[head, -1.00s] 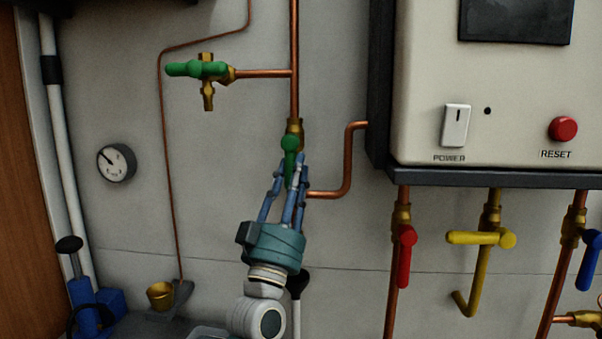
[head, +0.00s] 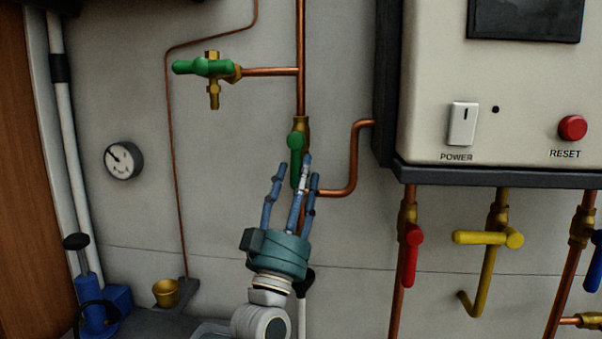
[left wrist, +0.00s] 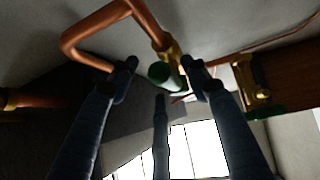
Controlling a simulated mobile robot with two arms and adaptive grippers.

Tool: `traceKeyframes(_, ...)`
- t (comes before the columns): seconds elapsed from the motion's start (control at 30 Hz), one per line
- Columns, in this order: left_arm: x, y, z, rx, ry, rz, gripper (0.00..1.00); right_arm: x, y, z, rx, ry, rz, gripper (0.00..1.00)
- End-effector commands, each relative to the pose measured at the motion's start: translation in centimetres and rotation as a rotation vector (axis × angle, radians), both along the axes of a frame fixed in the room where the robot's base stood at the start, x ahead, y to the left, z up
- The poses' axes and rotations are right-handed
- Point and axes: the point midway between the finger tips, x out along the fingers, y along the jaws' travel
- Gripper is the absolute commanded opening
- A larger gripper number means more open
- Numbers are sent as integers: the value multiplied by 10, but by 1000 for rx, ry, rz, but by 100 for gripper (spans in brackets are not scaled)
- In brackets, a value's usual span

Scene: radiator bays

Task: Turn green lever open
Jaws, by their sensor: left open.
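A green lever (head: 296,160) sits on a brass valve (head: 302,127) in the vertical copper pipe and points straight down along it. In the left wrist view the lever's end (left wrist: 163,74) shows between my fingers. My left gripper (head: 298,171) is open just below, its blue fingers spread around the lever's lower part; whether any finger touches it I cannot tell. A second green lever (head: 203,67) lies horizontally on a brass valve on a side branch, up and to the left. My right gripper is not in view.
A white boiler (head: 430,120) with a dark lower edge stands to the right. A bent copper pipe (head: 353,165) runs close to the right of my fingers. A gauge (head: 123,160) is at left.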

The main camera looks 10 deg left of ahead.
Motion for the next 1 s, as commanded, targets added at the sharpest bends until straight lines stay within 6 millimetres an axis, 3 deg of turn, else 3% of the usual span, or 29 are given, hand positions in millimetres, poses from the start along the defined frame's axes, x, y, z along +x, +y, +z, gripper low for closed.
traceKeyframes(0.3,-46,10,-50,2,5,-1,48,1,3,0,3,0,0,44)
traceKeyframes(0.47,-63,14,-68,0,4,-2,48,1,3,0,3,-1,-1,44)
traceKeyframes(1.0,-73,16,-76,-2,1,-2,48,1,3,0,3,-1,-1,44)
